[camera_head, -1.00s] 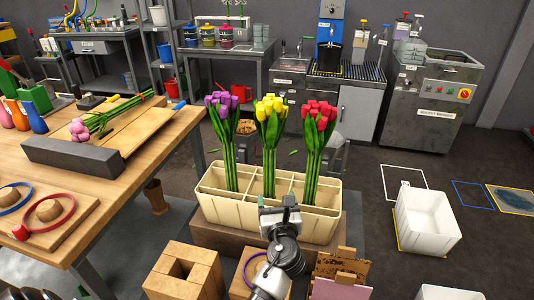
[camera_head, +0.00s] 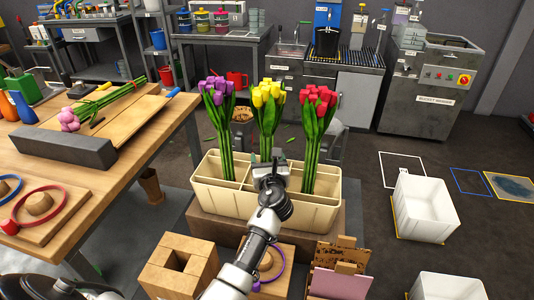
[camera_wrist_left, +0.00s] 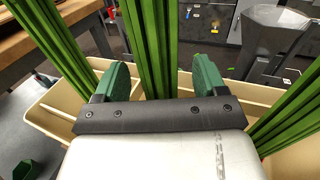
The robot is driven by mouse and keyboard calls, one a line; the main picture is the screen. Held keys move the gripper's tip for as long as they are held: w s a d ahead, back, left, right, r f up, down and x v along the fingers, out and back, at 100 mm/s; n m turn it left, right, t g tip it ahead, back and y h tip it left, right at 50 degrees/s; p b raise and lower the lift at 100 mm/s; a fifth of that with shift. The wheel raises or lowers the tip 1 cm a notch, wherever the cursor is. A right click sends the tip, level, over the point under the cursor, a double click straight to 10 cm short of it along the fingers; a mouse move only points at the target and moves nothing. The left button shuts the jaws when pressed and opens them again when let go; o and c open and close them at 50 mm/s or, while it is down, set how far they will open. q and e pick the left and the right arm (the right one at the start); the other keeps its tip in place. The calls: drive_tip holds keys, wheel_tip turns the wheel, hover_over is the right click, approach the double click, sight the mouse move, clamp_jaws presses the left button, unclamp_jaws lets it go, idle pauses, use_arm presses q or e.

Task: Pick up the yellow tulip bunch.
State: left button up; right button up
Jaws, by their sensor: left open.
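The yellow tulip bunch (camera_head: 267,100) stands upright in the middle of a cream divided planter (camera_head: 222,197), between a purple bunch (camera_head: 221,98) and a red bunch (camera_head: 316,108). My left gripper (camera_head: 266,160) is in front of its lower stems and hides part of them. In the left wrist view, the open green fingers (camera_wrist_left: 160,72) stand on either side of the middle green stems (camera_wrist_left: 152,35). A gap shows on each side of the stems. The blossoms are outside that view. My right gripper is not in view.
A wooden table (camera_head: 140,165) with a dark grey block (camera_head: 62,147) is at the left. Wooden blocks (camera_head: 180,263) stand in front of the planter. White bins (camera_head: 428,212) are on the floor at the right. The neighbouring stems are close on both sides.

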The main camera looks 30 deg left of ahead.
sight(268, 135)
use_arm(q)
drive_tip(key=shift+w+a, duration=0.1)
drive_tip(key=shift+w, duration=0.05)
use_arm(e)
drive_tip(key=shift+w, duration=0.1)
use_arm(q)
drive_tip(key=c, duration=1.2)
drive_tip(key=shift+r, duration=0.1)
drive_tip(key=shift+r, duration=0.2)
wheel_tip(268, 135, up, 3)
drive_tip(key=shift+f+p, duration=0.15)
drive_tip(key=shift+p, duration=0.6)
wheel_tip(268, 135, up, 7)
drive_tip(key=shift+f+p, duration=0.1)
drive_tip(key=shift+p, duration=1.1)
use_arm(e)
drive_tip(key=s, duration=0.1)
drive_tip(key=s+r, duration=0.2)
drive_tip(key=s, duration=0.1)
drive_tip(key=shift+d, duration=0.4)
